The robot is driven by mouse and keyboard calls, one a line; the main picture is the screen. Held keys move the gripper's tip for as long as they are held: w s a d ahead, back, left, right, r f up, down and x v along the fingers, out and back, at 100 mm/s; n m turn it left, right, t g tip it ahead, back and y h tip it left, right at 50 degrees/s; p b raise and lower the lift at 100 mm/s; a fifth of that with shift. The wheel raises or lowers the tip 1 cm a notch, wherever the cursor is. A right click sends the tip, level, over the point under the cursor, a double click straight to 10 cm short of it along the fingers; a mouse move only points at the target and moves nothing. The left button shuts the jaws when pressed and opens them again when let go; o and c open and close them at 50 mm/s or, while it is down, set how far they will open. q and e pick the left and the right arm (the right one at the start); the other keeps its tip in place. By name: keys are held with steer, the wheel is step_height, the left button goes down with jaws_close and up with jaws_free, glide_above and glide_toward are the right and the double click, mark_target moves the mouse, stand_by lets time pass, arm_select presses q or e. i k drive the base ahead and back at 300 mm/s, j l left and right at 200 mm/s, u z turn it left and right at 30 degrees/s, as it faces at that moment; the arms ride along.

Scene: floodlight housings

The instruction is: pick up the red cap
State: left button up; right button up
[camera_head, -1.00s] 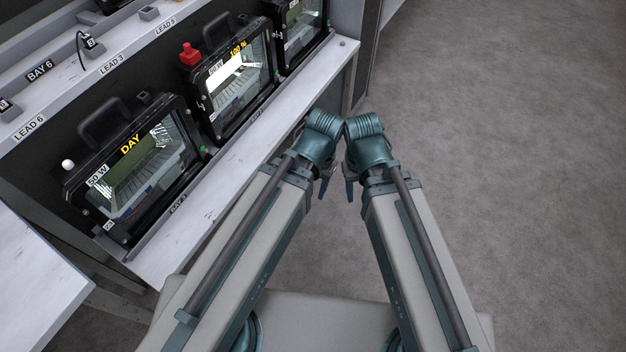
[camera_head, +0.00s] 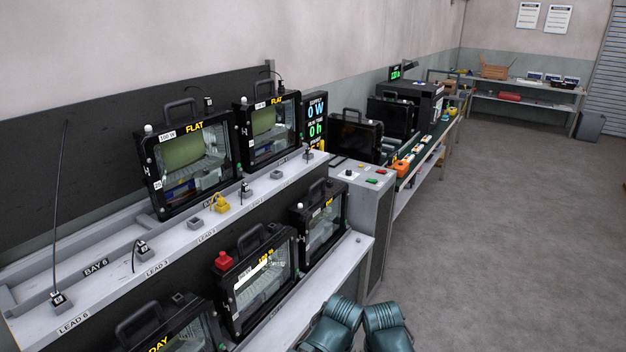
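A red cap (camera_head: 222,260) sits at the upper left corner of a black floodlight housing (camera_head: 228,301) on the lower shelf. That housing has a lit front and a carrying handle. The teal joints of my two arms show at the bottom edge, right of the lower shelf. Both my grippers are out of view, so their state does not show.
Two housings marked FLAT (camera_head: 190,160) stand on the upper shelf, near a yellow plug (camera_head: 219,203) and several sockets. A housing marked DAY (camera_head: 170,330) is cut off below. A grey cabinet (camera_head: 365,205) stands beyond the shelves. The floor at right (camera_head: 500,230) is clear.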

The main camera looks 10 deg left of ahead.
mark_target(224, 262)
steer(key=k+l+u, duration=0.15)
steer(key=u, duration=0.25)
steer(key=k+u, duration=0.35)
